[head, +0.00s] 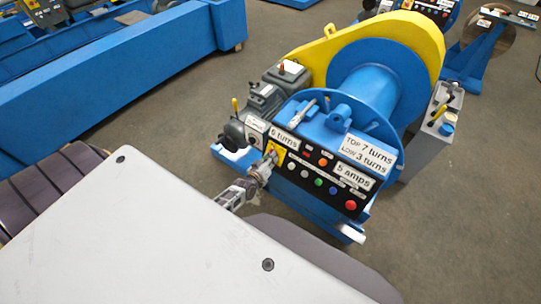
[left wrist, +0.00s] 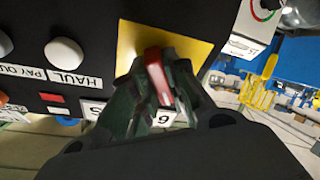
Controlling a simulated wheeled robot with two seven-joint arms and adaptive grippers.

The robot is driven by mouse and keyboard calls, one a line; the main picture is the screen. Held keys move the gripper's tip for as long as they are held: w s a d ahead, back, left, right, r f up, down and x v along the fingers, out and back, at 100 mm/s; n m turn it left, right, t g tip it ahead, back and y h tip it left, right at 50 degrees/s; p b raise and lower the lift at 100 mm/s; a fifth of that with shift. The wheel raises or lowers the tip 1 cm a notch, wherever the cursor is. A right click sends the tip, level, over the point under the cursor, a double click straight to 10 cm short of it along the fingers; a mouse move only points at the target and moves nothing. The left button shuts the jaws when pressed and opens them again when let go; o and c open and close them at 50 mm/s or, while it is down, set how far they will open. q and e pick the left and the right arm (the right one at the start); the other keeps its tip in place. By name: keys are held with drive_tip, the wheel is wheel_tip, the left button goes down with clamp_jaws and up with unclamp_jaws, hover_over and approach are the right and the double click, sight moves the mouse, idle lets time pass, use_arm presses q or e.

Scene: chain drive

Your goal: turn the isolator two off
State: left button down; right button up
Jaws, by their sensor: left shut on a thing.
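The isolator is a red rotary handle (left wrist: 154,66) on a yellow plate (left wrist: 195,50) at the left end of the winch's black control panel. In the head view the yellow plate (head: 277,151) is partly hidden by my gripper. My left gripper (head: 268,162) is at the isolator, and in the left wrist view its fingers (left wrist: 158,84) are shut on the red handle, one on each side. A small white tag, seemingly reading 6, shows between the fingers. I cannot read a number two on the isolator. My right gripper is not in view.
The panel carries several push buttons, including a red one (head: 351,205), right of the isolator. A white HAUL button (left wrist: 64,51) is close to the fingers. The blue winch drum (head: 375,80) stands behind the panel. A grey control box (head: 438,118) stands at right. Open floor lies at lower right.

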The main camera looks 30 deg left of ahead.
use_arm(q)
drive_tip(key=shift+n+p, duration=0.45)
drive_tip(key=shift+n, duration=1.05)
drive_tip(key=c, duration=1.4)
unclamp_jaws()
drive_tip(key=shift+s, duration=0.15)
drive_tip(key=shift+d+v, duration=0.1)
drive_tip(key=shift+v, duration=2.85)
drive_tip(key=shift+d+v, duration=0.15)
drive_tip(key=shift+v, duration=2.75)
drive_tip(key=shift+r, duration=0.25)
